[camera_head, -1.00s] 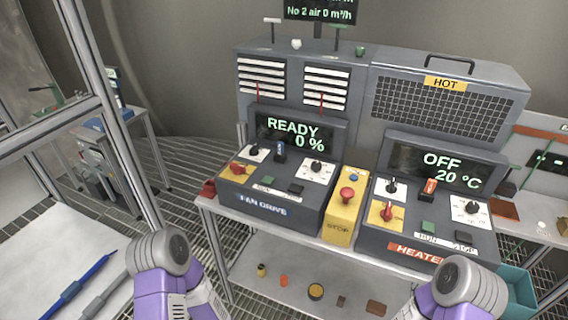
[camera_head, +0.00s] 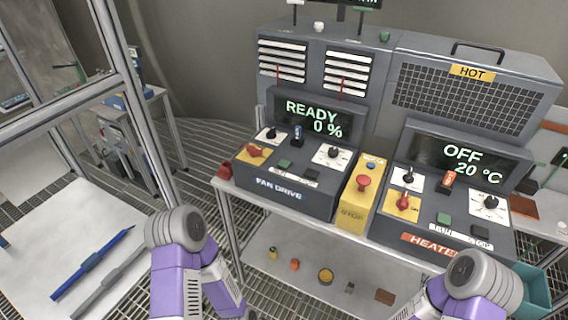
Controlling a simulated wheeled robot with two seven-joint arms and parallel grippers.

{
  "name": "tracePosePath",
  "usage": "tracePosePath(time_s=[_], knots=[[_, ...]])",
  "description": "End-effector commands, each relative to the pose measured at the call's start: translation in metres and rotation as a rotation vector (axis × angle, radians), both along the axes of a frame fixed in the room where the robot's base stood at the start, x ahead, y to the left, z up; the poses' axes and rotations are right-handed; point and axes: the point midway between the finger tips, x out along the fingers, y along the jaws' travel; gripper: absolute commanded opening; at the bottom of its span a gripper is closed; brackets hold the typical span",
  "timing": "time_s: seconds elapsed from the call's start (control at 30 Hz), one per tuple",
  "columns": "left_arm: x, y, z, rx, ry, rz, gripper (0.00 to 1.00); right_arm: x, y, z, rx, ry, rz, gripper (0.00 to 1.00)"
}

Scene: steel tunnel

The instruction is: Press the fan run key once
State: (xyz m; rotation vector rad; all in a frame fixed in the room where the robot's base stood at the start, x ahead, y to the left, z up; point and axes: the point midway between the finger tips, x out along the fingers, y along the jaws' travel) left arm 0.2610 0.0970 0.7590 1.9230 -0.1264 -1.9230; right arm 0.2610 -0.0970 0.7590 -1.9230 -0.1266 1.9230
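The fan drive box (camera_head: 283,191) stands on the bench. Its display (camera_head: 312,118) reads READY and 0 %. A small green key (camera_head: 285,163) and a dark key (camera_head: 311,174) sit on its sloped panel, with a label strip between and below them, too small to read. The green key looks like the run key, as the heater box has a matching green key beside a RUN label. Both my purple arms show at the bottom edge, short of the bench. Neither gripper is in view.
A yellow stop box (camera_head: 355,213) with a red button stands right of the fan drive. The heater box (camera_head: 443,232), reading OFF and 20 °C, is further right. A metal frame post (camera_head: 135,105) stands at left. A teal bin (camera_head: 537,288) is at lower right.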

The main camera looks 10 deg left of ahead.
Motion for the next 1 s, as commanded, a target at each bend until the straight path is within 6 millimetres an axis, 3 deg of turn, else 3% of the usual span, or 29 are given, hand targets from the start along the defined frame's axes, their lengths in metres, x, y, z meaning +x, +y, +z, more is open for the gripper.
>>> tracePosePath(time_s=[0.03, 0.2, 0.23, 1.0], knots=[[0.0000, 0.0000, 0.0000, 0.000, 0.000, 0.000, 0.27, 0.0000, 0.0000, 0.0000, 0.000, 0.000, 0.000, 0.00], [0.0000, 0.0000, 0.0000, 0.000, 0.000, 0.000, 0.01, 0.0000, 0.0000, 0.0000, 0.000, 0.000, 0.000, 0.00], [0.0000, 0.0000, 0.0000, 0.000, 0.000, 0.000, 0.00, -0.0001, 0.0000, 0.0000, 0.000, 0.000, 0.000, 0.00], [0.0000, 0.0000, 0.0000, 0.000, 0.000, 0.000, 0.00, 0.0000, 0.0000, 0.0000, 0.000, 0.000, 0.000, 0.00]])
